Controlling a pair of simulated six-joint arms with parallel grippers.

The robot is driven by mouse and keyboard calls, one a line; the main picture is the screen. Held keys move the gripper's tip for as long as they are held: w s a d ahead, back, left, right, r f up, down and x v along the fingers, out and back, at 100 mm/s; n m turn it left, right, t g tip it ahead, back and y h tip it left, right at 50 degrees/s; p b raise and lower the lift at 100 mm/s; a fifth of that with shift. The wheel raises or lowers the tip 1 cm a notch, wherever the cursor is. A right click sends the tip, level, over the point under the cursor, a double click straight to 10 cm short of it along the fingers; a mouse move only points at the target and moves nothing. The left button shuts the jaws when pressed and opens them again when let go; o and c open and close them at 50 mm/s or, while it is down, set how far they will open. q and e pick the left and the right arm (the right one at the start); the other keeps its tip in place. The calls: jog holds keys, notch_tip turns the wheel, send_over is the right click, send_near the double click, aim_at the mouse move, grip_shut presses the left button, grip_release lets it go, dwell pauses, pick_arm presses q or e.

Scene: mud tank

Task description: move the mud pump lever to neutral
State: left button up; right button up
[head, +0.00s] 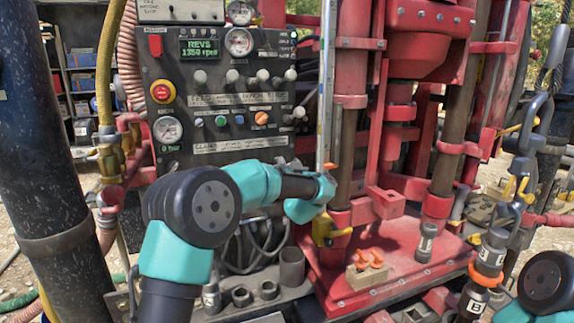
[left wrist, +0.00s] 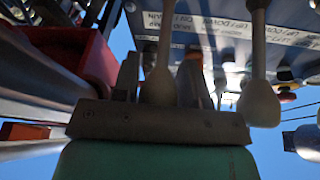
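The control panel (head: 215,85) stands at upper centre in the head view, with a row of pale-knobbed levers (head: 232,76). Lower are small coloured knobs and an orange knob (head: 261,118). I cannot tell from the labels which lever is the mud pump lever. My left gripper (left wrist: 160,78) is at the panel's lower right; its fingers are mostly hidden in the head view. In the left wrist view, a pale lever knob (left wrist: 159,88) sits between the two fingers, which look parted around it. A second pale lever (left wrist: 259,100) hangs to the right, outside the fingers. My right gripper is out of view.
A red mast and frame (head: 352,70) stand right of the panel. A gauge (head: 168,129) and a yellow hose (head: 105,70) are at the left. A red deck (head: 400,265) carries a small block with orange parts (head: 366,268). Pipe fittings stand below the panel.

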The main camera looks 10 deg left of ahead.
pick_arm(q)
jog(key=o, duration=0.3)
jog(key=shift+d, duration=0.1)
jog(key=v, duration=1.7)
jog(key=shift+s, duration=0.15)
jog(key=shift+f, duration=0.1)
